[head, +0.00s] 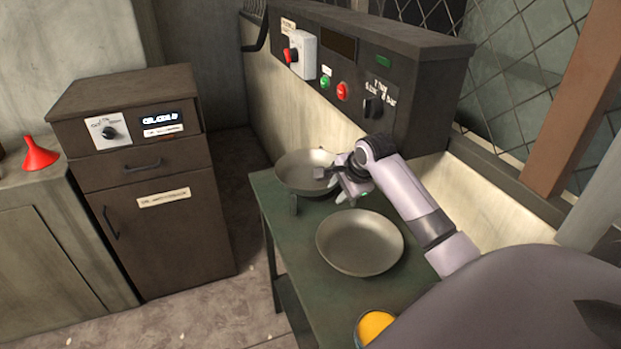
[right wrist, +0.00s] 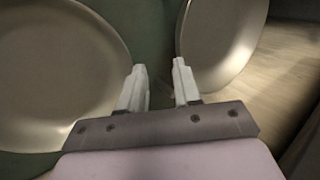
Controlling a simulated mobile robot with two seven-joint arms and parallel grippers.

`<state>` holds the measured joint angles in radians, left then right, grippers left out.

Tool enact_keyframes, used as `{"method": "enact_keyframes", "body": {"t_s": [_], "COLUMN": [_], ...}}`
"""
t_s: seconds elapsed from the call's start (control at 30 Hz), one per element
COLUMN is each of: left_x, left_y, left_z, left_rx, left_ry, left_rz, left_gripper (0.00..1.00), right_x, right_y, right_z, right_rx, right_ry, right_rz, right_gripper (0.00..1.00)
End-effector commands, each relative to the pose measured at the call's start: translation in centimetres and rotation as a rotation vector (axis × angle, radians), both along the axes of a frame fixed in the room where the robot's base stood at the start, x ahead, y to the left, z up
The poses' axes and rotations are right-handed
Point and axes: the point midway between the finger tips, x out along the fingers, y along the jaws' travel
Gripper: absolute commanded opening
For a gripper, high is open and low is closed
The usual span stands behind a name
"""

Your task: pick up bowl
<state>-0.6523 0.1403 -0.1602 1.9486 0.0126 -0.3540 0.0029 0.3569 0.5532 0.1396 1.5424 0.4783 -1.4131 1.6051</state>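Two metal bowls are on the green table (head: 290,240). The near bowl (head: 360,243) sits in the middle of the table, and the far bowl (head: 303,172) stands toward the back. My right gripper (head: 338,190) is above the table between the two bowls, close to the far bowl's near rim. In the right wrist view its two fingers (right wrist: 160,85) are apart with nothing between them. One bowl (right wrist: 55,75) fills the left of that view, and another bowl (right wrist: 222,40) is at the upper right. My left gripper is not in view.
A control panel (head: 365,85) with buttons and a knob stands behind the table. A brown cabinet (head: 150,180) is at the left, with a red funnel (head: 38,155) on the counter beside it. A container with yellow contents (head: 374,326) is at the table's near end.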

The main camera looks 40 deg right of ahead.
Motion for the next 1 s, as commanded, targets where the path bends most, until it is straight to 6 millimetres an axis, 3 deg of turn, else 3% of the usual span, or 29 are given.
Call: {"method": "enact_keyframes", "body": {"t_s": [0.17, 0.4, 0.6, 1.0], "left_x": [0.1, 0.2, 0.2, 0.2], "left_y": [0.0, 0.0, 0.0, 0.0], "left_z": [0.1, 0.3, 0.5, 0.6], "left_rx": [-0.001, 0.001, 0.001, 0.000], "left_ry": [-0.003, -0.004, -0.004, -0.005], "left_rz": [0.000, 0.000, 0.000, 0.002], "left_gripper": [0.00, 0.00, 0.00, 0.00], "right_x": [0.7, 3.3, 4.5, 4.9], "right_y": [-0.2, -0.6, -0.8, -0.9], "right_z": [0.1, 0.1, -1.8, -2.6], "right_rx": [-0.001, 0.000, 0.000, -0.001], "right_ry": [-0.001, 0.000, 0.001, 0.000], "right_rz": [-0.001, -0.001, 0.000, 0.001], "right_gripper": [0.33, 0.33, 0.33, 0.33]}}
